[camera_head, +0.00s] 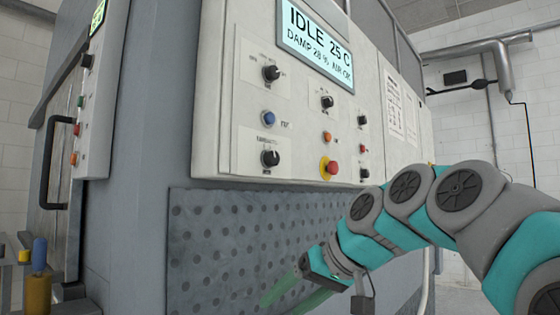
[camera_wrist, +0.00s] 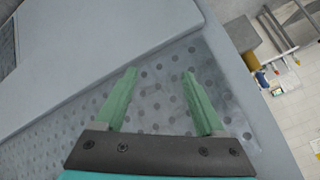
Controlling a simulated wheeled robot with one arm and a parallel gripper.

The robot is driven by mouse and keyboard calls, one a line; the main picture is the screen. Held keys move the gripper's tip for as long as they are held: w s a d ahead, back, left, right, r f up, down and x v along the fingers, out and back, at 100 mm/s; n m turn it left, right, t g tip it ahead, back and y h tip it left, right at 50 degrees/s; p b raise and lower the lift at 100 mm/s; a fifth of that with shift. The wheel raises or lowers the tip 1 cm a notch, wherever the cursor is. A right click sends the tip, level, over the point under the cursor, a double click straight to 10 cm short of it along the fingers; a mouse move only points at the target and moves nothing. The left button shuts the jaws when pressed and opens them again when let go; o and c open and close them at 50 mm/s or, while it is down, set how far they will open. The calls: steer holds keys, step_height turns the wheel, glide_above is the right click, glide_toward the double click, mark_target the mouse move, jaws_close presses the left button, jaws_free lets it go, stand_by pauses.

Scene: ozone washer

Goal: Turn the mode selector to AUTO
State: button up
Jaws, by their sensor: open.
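The control panel (camera_head: 300,125) is a pale grey face on the washer, with a lit screen (camera_head: 316,47) reading IDLE 25 C. Black rotary knobs sit on it: an upper left knob (camera_head: 271,73), a lower left knob (camera_head: 270,158) and a middle knob (camera_head: 327,102). Their small labels are too blurred to tell which is the mode selector. My gripper (camera_head: 278,305) is below the panel, in front of the perforated plate, apart from every knob. Its two green fingers are spread and empty in the wrist view (camera_wrist: 160,72). No knob shows in the wrist view.
A red button on a yellow ring (camera_head: 330,168), a blue button (camera_head: 268,118) and an orange button (camera_head: 327,137) lie between the knobs. The perforated plate (camera_head: 215,245) is below. A door handle (camera_head: 52,160) juts out at left. The floor (camera_wrist: 305,125) shows at right.

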steer(key=w+d+r+n+t+y, duration=0.1)
steer(key=w+r+n+t+y, duration=0.25)
steer(key=r, duration=1.35)
steer(key=n+t+y+b, duration=0.2)
steer(key=y, duration=0.1)
glide_toward(275, 158)
steer(key=shift+m+h, duration=0.25)
steer(key=p+x, duration=0.2)
steer(key=x, duration=0.7)
steer(key=shift+r, duration=0.15)
steer(key=shift+s, duration=0.1)
jaws_close()
